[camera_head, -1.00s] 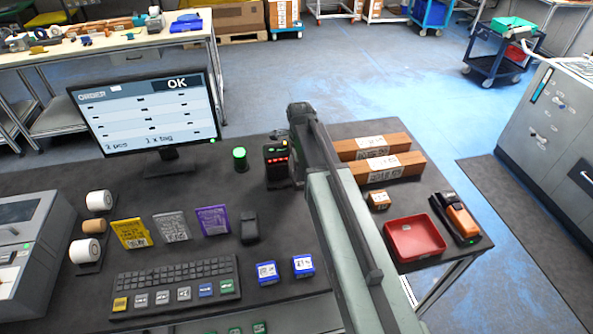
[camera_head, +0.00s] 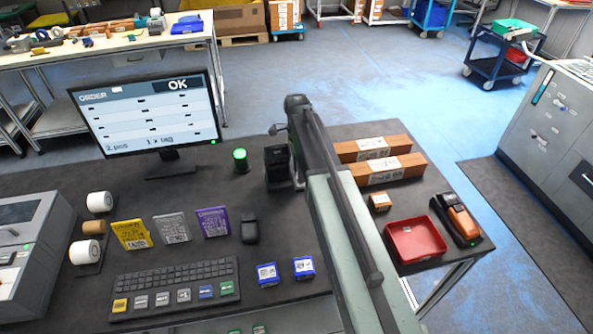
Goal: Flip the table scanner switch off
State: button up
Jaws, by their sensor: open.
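The table scanner (camera_head: 278,168) is a black upright box on the dark table, right of the green lamp. Its front is dark, with no red or green lights showing. My arm reaches from the lower right up to the scanner, and my gripper (camera_head: 280,131) is just above and behind the scanner's top, on its right side. The gripper is open and seems to hold nothing; its fingers are small and partly hidden by my arm. The switch itself is too small or hidden to make out.
The monitor (camera_head: 148,116) stands left and reads OK. A lit green lamp (camera_head: 240,159) is close to the scanner's left. Long cardboard boxes (camera_head: 385,170), a red tray (camera_head: 415,237) and an orange handheld device (camera_head: 461,222) are to the right. A keyboard (camera_head: 175,287) lies in front.

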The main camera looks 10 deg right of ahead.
notch_tip(320, 180, up, 8)
jog(key=w+p, duration=0.1)
jog(key=p, duration=0.6)
jog(key=shift+f, duration=0.15)
jog(key=shift+w, duration=0.1)
